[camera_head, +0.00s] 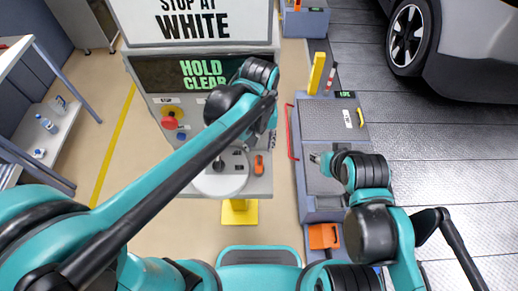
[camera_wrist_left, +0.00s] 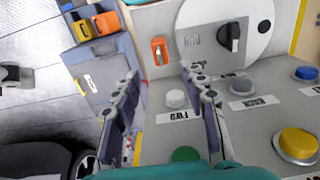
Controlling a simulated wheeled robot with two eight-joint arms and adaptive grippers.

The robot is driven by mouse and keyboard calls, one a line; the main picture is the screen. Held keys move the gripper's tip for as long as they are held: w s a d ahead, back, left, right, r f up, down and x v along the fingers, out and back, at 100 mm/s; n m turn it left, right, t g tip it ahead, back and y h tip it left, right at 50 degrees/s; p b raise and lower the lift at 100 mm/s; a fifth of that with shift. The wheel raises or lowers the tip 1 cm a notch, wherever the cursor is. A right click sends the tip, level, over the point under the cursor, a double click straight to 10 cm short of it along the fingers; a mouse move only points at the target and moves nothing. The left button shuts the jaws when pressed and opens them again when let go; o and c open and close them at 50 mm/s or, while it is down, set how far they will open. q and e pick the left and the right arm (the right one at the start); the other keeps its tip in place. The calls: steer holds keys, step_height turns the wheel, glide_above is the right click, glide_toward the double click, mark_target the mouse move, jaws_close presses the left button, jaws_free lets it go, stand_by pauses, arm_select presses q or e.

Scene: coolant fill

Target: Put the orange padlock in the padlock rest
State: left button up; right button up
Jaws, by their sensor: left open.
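A small orange piece with a grey middle (camera_head: 259,165) lies on the grey console beside the round white plate. It also shows in the left wrist view (camera_wrist_left: 160,50), beyond my fingertips. It may be the orange padlock, but I cannot be sure. A larger orange item (camera_head: 324,236) sits at the near end of the grey-blue cabinet. I cannot make out the padlock rest for certain. My left gripper (camera_wrist_left: 162,100) is open and empty above the console; its arm hides part of the console in the head view. My right gripper (camera_head: 316,157) is over the cabinet, its jaws unclear.
The round plate with a black knob (camera_wrist_left: 232,38) is on the console. White, grey, green, blue and yellow buttons surround my left fingers. The grey-blue cabinet (camera_head: 328,120) stands to the right, with a red rail along its side. A car is at the upper right.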

arm_select(q)
steer(key=s+a+r+t, duration=0.1)
steer(key=s+a+t, duration=0.1)
steer(key=a, duration=0.7)
steer(key=s+a+t, duration=0.3)
steer(key=a+t, duration=0.2)
steer(key=a, duration=0.4)
steer(key=shift+r, duration=0.4)
steer(key=shift+d+f, duration=0.1)
step_height(320, 180, down, 8)
steer(key=b, duration=0.8)
steer(key=shift+s+f, duration=0.1)
steer(key=shift+f, duration=0.05)
steer(key=shift+r, duration=0.25)
